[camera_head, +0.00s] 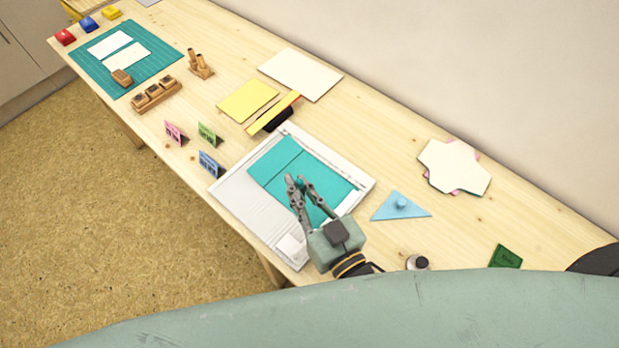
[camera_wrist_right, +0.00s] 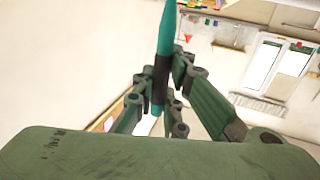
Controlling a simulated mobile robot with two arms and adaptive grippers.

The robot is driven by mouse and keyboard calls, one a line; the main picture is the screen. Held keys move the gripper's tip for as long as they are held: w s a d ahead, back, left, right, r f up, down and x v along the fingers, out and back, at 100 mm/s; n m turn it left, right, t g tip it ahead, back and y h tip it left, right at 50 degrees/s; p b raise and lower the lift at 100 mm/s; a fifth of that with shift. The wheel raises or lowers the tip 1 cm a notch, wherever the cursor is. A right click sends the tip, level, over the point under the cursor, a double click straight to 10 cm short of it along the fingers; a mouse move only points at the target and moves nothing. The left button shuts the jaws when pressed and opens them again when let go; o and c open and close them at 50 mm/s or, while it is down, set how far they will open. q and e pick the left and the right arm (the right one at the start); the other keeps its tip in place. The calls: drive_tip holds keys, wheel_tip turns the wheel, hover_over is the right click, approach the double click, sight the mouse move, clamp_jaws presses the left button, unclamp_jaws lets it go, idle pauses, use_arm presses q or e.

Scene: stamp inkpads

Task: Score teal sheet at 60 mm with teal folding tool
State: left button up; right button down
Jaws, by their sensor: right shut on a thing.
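The teal sheet (camera_head: 267,170) lies flat on a white scoring board (camera_head: 235,201) in the middle of the table. A thin dark line crosses the sheet. My right gripper (camera_head: 299,181) is over the sheet, its fingers pointing toward the sheet's middle. In the right wrist view, my right gripper (camera_wrist_right: 164,88) is shut on the teal folding tool (camera_wrist_right: 167,35), around its dark middle band. I cannot tell whether the tool's tip touches the sheet. The gripper and arm hide part of the sheet and the board's near right edge. My left gripper is not in view.
A stack of cut paper (camera_head: 455,166) lies at right.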

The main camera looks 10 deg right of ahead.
drive_tip(key=shift+s+a, duration=0.15)
drive_tip(key=shift+p, duration=0.6)
idle(0.8)
drive_tip(key=shift+f+b, duration=0.35)
drive_tip(key=shift+f, duration=0.4)
idle(1.3)
drive_tip(key=shift+w+d+p, duration=0.35)
drive_tip(key=shift+w+d, duration=0.25)
drive_tip(key=shift+d, duration=0.25)
drive_tip(key=shift+d, duration=0.1)
drive_tip(key=shift+w+d+p, duration=0.4)
drive_tip(key=shift+w+d, duration=0.25)
drive_tip(key=shift+d, duration=0.05)
drive_tip(key=shift+d, duration=0.1)
